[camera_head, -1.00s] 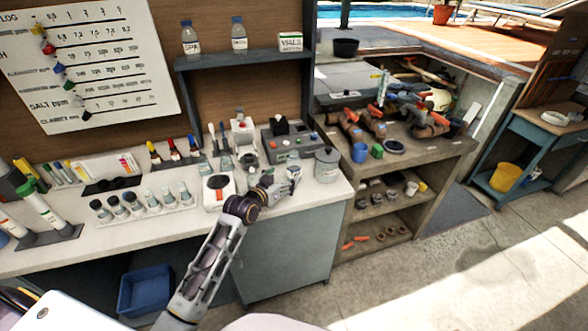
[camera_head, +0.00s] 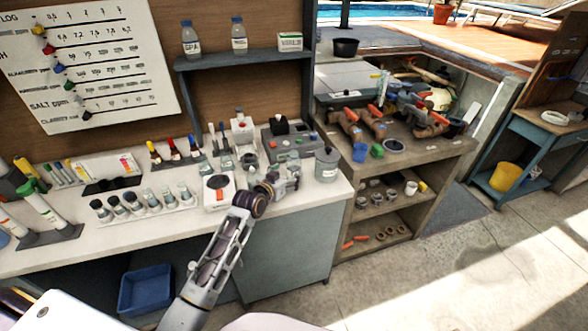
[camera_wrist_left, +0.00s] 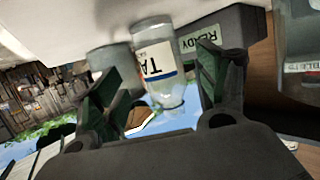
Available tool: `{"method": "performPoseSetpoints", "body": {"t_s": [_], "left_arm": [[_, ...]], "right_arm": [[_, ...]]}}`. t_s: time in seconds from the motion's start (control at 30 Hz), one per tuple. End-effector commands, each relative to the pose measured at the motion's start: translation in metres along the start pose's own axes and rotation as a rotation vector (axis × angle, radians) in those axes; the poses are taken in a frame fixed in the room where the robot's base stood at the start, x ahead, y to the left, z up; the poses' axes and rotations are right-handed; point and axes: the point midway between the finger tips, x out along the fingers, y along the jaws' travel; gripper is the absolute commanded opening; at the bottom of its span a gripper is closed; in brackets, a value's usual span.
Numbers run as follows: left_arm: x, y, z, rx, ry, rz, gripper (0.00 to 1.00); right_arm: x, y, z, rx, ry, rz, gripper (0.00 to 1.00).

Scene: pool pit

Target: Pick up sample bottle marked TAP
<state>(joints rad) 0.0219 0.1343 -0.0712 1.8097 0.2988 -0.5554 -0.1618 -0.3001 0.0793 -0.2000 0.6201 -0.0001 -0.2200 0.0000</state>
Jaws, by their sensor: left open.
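The sample bottle (camera_wrist_left: 154,58) is clear, with a white and dark blue label of which "TA" can be read in the left wrist view. My left gripper (camera_wrist_left: 161,66) is open, with its two dark green-padded fingers on either side of the bottle. I cannot tell whether either finger touches it. In the head view my left gripper (camera_head: 289,181) is low over the bench's right part, in front of the grey device, and I cannot make out the bottle clearly there. My right gripper is not in view.
A grey device (camera_head: 290,144) stands close behind; its "READY" label shows in the wrist view (camera_wrist_left: 200,38). Bottles (camera_head: 190,38) stand on the shelf (camera_head: 245,58).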

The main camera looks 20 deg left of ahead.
Motion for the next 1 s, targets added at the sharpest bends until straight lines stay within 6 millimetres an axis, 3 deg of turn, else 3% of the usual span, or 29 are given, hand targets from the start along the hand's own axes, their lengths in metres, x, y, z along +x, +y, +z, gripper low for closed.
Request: {"method": "performPoseSetpoints", "body": {"t_s": [0.6,1.0], "left_arm": [[0.044,-0.001,-0.003,-0.001,-0.001,0.000,0.75],[0.047,-0.001,-0.002,0.000,0.000,0.000,0.75]], "right_arm": [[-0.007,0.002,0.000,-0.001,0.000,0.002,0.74],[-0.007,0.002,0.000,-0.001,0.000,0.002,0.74]]}}
